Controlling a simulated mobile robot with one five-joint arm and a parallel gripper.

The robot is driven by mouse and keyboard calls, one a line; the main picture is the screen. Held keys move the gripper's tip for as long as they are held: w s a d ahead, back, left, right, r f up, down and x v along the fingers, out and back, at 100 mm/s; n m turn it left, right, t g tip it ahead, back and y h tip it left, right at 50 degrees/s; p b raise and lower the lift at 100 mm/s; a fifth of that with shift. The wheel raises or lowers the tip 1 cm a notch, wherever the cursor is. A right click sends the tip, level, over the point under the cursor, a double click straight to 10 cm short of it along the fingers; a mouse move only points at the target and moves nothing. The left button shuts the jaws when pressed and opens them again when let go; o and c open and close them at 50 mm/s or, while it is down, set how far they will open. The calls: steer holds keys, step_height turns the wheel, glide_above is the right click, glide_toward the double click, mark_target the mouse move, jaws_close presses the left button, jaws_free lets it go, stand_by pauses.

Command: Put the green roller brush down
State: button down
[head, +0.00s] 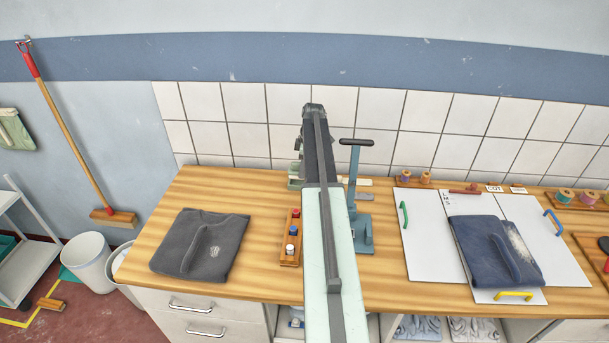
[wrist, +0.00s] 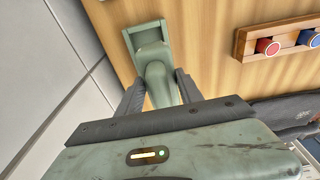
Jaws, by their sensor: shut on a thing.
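The green roller brush (wrist: 150,38) is in the wrist view, with its wide end toward the top and its narrower, rounded part between my fingers. My gripper (wrist: 160,88) is shut on that part, one dark finger on each side. The wooden worktop (wrist: 205,60) is behind the brush; I cannot tell whether the brush touches it. In the head view my own arm hides most of the gripper and brush. A small pale green patch shows left of the arm near the tiled wall, possibly part of the brush.
A wooden rack with coloured-cap bottles (head: 291,237) stands left of my arm. A folded dark grey garment (head: 200,245) lies farther left, with bare worktop (head: 265,205) between. A blue-grey stand with a black handle (head: 358,200) is close right. A folded navy garment (head: 494,250) lies on white boards.

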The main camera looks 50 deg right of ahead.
steer(key=shift+d, duration=0.35)
steer(key=f+b, duration=0.4)
steer(key=shift+d, duration=0.35)
steer(key=shift+r, duration=0.25)
steer(key=shift+f, duration=0.2)
steer(key=c, duration=0.8)
jaws_free()
steer(key=shift+o, duration=0.2)
steer(key=shift+r, duration=0.15)
steer(key=r+p, duration=0.4)
steer(key=s+r+p, duration=0.1)
steer(key=r+p, duration=0.3)
steer(key=d+r+p, duration=0.1)
steer(key=r+p, duration=0.3)
steer(key=shift+s+r, duration=0.1)
steer(key=shift+s, duration=0.1)
